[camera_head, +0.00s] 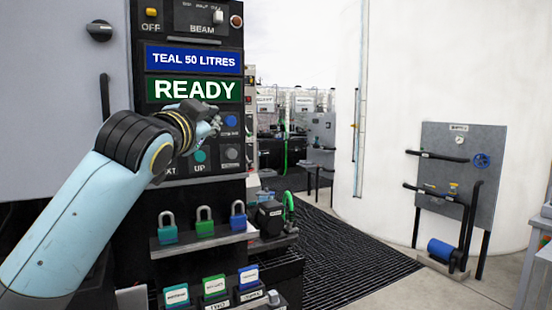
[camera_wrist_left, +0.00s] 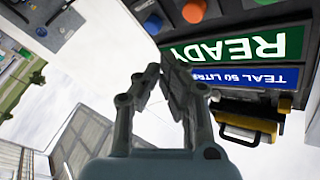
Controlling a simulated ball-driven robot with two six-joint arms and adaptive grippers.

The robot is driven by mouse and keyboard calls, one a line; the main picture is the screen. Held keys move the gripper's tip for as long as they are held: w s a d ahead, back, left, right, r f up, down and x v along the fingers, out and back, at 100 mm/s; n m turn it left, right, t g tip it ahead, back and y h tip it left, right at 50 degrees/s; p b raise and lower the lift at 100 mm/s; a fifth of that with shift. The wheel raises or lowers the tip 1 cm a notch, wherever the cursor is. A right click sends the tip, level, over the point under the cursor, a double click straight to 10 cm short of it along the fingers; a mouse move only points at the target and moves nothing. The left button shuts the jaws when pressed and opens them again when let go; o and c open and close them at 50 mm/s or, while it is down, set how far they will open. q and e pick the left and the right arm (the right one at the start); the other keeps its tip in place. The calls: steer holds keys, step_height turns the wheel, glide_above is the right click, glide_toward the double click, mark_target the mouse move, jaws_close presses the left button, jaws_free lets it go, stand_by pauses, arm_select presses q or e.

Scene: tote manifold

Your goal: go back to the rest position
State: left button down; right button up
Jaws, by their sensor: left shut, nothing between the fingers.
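My left arm reaches in from the left in the head view, and its gripper (camera_head: 213,127) is in front of the button panel, below the green READY display (camera_head: 195,90). The gripper hides part of the panel, and I cannot tell whether it touches it. In the left wrist view the fingers of the left gripper (camera_wrist_left: 160,78) are close together with nothing between them. The READY display (camera_wrist_left: 240,47) shows upside down there, beside the blue TEAL 50 LITRES display (camera_wrist_left: 262,76). My right gripper is in neither view.
Below the panel, a shelf holds teal, green and blue padlocks (camera_head: 204,222). A black pump (camera_head: 270,217) stands beside it. A dark ribbed mat (camera_head: 345,255) covers open floor to the right. A large white tank (camera_head: 440,60) and a grey pump board (camera_head: 455,150) stand further right.

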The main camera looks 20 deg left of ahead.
arm_select(q)
steer(key=s+d+f+n+g+h, duration=0.1)
steer(key=s+f+g, duration=0.35)
steer(key=f, duration=0.65)
steer(key=s+d+f+n+g+h, duration=0.1)
steer(key=s+d+f+g, duration=0.15)
steer(key=s+f, duration=0.55)
steer(key=s+d+f+n+g+h, duration=0.3)
steer(key=s+f+g, duration=0.5)
steer(key=s+f, duration=1.15)
steer(key=s+a+f+g+y+b, duration=0.15)
steer(key=f+b, duration=0.25)
steer(key=f, duration=1.2)
steer(key=s+a+f+b, duration=0.1)
steer(key=s+f+b, duration=0.25)
steer(key=f, duration=1.25)
steer(key=s+f+g+b, duration=0.1)
steer(key=s+f+b, duration=0.5)
steer(key=s+f, duration=1.1)
step_height(320, 180, down, 4)
steer(key=shift+s+a+f+m+b, duration=0.15)
steer(key=shift+a+m+b, duration=0.15)
steer(key=shift+b, duration=0.1)
